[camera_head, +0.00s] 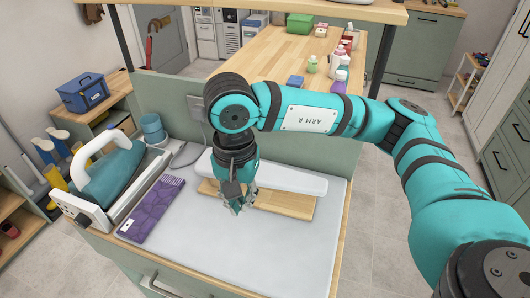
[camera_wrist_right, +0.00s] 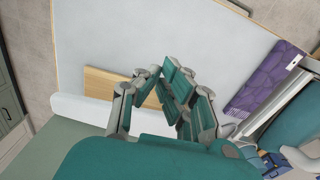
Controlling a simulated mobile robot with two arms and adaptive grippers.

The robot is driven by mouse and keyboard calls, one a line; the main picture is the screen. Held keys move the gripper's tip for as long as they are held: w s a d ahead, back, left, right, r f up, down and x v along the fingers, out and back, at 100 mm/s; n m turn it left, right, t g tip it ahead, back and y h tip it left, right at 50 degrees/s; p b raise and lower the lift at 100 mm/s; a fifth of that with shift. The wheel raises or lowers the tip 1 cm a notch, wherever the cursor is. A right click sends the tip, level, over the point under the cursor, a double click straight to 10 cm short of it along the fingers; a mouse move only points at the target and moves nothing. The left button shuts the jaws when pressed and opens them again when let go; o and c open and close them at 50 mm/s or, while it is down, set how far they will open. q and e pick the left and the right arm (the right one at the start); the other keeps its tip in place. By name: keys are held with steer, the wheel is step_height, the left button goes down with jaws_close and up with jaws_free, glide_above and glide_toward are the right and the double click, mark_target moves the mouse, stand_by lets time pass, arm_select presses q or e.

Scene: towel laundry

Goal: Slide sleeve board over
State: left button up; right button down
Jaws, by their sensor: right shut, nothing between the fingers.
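The sleeve board has a long white padded top (camera_head: 285,178) and a flat wooden base (camera_head: 285,205). It stands on the grey ironing surface (camera_head: 270,255), near its back edge. My right gripper (camera_head: 238,208) points down at the board's left part and hides some of it. Its fingers are shut with nothing between them. In the right wrist view the right gripper (camera_wrist_right: 160,78) is in front of the wooden base (camera_wrist_right: 103,85), and the white top (camera_wrist_right: 80,110) lies beside it. I cannot tell whether the fingers touch the board. My left gripper is out of view.
A folded purple towel (camera_head: 152,207) lies on the left of the surface. Beside it a teal iron (camera_head: 108,175) rests on its stand. A blue cup (camera_head: 152,128) is behind. The surface's front and right are clear. A low green panel (camera_head: 310,160) rises at the back.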

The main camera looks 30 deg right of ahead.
steer(key=w+d+p, duration=0.6)
steer(key=w+d, duration=0.8)
step_height(320, 180, down, 5)
steer(key=shift+f+p, duration=0.1)
steer(key=shift+p, duration=0.85)
steer(key=shift+s+a+r+p, duration=0.1)
steer(key=shift+r+p, duration=0.1)
steer(key=shift+p, duration=0.15)
steer(key=shift+s+a+f, duration=0.1)
steer(key=shift+s+a, duration=0.05)
steer(key=shift+a+f, duration=0.1)
